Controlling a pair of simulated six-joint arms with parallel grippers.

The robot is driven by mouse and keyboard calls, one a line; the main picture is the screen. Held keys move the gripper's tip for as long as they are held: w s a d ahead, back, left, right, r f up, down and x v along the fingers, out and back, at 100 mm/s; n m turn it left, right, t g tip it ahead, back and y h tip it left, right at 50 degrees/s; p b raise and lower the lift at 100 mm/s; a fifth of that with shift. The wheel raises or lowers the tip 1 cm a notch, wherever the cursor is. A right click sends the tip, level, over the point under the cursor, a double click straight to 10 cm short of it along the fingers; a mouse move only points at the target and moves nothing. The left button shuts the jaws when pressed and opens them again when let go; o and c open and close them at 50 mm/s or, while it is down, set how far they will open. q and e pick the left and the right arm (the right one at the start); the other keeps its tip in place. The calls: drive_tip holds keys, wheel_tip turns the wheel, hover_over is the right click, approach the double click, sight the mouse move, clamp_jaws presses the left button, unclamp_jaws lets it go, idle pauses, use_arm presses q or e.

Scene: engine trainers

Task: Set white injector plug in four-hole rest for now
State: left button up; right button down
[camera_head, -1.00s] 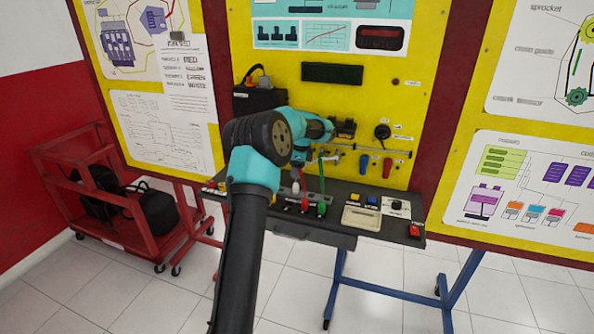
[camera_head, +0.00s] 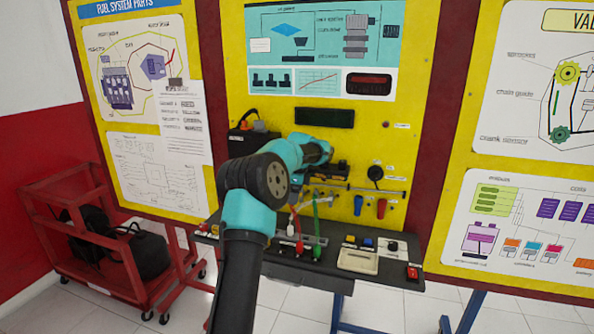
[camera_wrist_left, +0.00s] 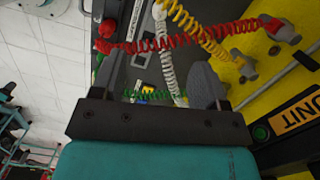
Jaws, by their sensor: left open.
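My left gripper (camera_head: 328,165) reaches the yellow panel from the front, below the black display; its wrist hides part of the panel. In the left wrist view the gripper (camera_wrist_left: 158,82) has its two fingers spread apart. A white coiled lead (camera_wrist_left: 167,60) runs between the fingers, and its lower end passes out of sight behind the gripper body. I cannot make out the white plug itself. The rest (camera_head: 290,247) is on the dark shelf with coloured plug ends in it, including a red one and a green one (camera_head: 317,250); its holes are too small to tell apart.
Red (camera_wrist_left: 190,38), yellow (camera_wrist_left: 195,28) and green (camera_wrist_left: 152,95) coiled leads cross close around my left gripper. A red cart stands at the left.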

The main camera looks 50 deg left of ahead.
use_arm(q)
wheel_tip(320, 180, up, 10)
drive_tip(key=shift+w+d, duration=0.35)
drive_tip(key=shift+d, duration=0.1)
drive_tip(key=shift+f, duration=0.15)
